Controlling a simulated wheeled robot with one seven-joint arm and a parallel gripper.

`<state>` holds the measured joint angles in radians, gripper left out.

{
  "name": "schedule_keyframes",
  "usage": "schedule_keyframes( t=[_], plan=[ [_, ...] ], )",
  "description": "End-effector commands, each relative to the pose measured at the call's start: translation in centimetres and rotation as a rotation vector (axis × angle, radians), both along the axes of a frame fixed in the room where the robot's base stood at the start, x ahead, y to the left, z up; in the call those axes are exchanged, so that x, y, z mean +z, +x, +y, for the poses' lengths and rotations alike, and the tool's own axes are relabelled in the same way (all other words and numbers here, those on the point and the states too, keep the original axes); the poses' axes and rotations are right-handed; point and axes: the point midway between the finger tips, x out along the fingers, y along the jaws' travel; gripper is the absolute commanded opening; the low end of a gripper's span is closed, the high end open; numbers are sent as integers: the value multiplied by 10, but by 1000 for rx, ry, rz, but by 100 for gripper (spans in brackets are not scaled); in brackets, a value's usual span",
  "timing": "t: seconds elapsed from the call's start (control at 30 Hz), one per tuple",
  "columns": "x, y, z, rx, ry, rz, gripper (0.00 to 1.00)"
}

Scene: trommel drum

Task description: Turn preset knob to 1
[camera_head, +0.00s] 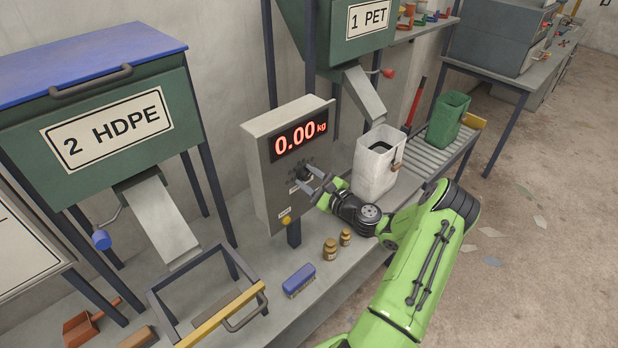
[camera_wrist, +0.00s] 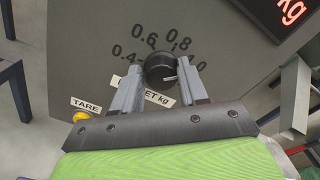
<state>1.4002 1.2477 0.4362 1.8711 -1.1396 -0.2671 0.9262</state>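The black round preset knob (camera_wrist: 160,68) is on the grey panel of the scale box (camera_head: 259,179), under the red 0.00 kg display (camera_head: 298,139). In the wrist view a short white pointer line on the knob points toward the right, near a partly hidden mark ending in 0. The marks 0.4, 0.6 and 0.8 show around it. My gripper (camera_wrist: 160,72) has one finger on each side of the knob, with small gaps visible; contact cannot be made out. In the head view my gripper (camera_head: 308,180) is right at the panel front.
A yellow TARE button (camera_wrist: 81,116) is at the panel's lower left. A white bin (camera_head: 376,172) stands close right of the panel. Open floor lies to the right.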

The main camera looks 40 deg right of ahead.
Motion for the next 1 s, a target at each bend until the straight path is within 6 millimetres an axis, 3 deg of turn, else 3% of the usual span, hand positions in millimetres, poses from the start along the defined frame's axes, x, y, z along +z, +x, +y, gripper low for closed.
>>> schedule_keyframes(
  t=[0.13, 0.47, 0.9, 1.0],
  plan=[
    [1, 0, 0, 0, 0, -1, 63],
    [1, -8, -1, -3, 0, -3, 63],
    [1, -124, -5, -6, 1, -2, 63],
    [1, -143, -5, -4, 0, -2, 63]
  ],
)
